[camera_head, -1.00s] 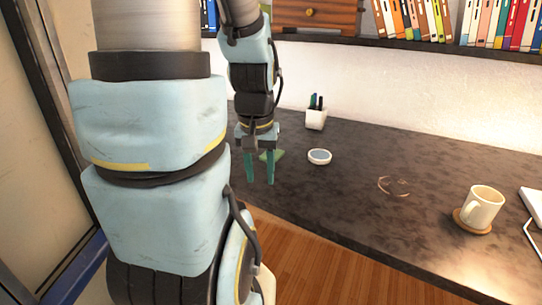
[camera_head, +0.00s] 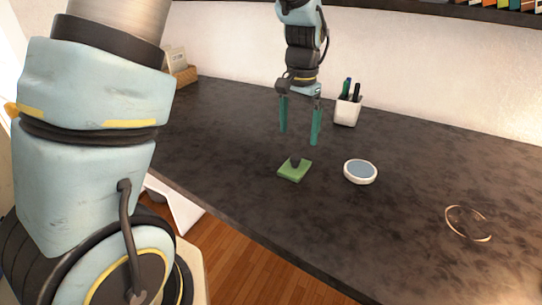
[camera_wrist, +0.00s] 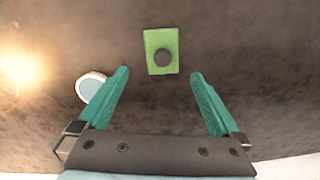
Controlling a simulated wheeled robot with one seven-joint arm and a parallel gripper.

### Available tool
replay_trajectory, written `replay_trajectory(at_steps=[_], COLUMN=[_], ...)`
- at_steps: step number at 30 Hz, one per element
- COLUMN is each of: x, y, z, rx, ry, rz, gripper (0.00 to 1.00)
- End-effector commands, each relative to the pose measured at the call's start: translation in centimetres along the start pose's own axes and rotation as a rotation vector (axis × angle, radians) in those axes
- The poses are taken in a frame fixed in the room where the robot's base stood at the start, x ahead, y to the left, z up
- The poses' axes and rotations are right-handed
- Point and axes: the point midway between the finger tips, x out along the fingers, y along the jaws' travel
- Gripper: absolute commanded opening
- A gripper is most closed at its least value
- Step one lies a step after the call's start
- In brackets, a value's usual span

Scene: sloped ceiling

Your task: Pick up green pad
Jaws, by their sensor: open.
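The green pad (camera_head: 295,171) is a small flat green piece with a dark knob on top. My gripper (camera_head: 300,138) is open and empty above the table, pointing down, a little behind and above the pad. In the wrist view my gripper's two teal fingers (camera_wrist: 160,74) are spread wide with nothing between them.
A small white round dish (camera_head: 360,171) stands right of the pad, and it shows near the left finger in the wrist view (camera_wrist: 91,87). A white pen cup (camera_head: 347,111) stands behind. A thin ring-like object (camera_head: 469,223) lies farther right. The tabletop left of the pad is clear.

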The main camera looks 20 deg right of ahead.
Motion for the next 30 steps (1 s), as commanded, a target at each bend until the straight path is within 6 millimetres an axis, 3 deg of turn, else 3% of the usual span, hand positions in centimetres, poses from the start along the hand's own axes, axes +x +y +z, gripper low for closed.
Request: replay_trajectory(at_steps=[9,17,24,30], x=[4.5,6.3,9.5,10.5], y=[0.0,-0.1,-0.3,-0.3], z=[0.0,-0.1,-0.2,-0.3], rx=[0.001,0.0,0.0,0.0], ry=[-0.004,-0.005,-0.004,-0.001], rz=[0.001,0.0,0.001,0.0], gripper=[1.0,1.0,1.0,1.0])
